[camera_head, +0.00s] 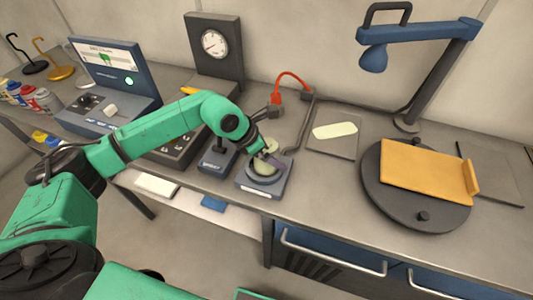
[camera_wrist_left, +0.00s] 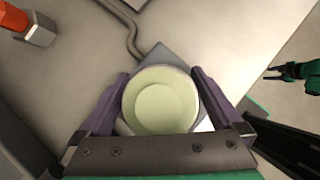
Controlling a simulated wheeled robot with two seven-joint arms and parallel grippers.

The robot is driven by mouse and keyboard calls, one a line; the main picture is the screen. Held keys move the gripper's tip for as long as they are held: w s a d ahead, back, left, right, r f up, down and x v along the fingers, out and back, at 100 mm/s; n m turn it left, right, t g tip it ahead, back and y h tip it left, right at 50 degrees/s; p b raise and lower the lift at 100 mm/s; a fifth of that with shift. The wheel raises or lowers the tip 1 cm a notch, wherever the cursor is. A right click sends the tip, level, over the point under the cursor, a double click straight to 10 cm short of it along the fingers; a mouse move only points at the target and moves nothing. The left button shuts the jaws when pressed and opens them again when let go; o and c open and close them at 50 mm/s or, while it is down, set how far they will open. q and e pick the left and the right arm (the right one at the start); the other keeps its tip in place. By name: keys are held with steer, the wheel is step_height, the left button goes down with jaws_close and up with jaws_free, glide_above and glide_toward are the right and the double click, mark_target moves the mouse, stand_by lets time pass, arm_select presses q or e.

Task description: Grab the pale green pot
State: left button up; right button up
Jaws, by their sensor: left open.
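The pale green pot (camera_wrist_left: 160,103) is round and sits on a small dark square device (camera_head: 264,188) near the bench's front edge. In the head view the pot (camera_head: 264,165) is partly hidden by my left gripper (camera_head: 268,157). In the left wrist view the left gripper (camera_wrist_left: 160,92) is open, with one purple finger on each side of the pot. The fingers look very close to its sides; I cannot tell whether they touch.
A grey turntable (camera_head: 418,212) with an orange angled plate (camera_head: 428,172) stands to the right, under a blue lamp (camera_head: 374,58). A red plug (camera_wrist_left: 15,17) and cable lie behind the pot. A gauge box (camera_head: 214,45) and blue console (camera_head: 108,75) stand left.

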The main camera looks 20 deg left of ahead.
arm_select(q)
steer(key=shift+r, duration=0.1)
jaws_close()
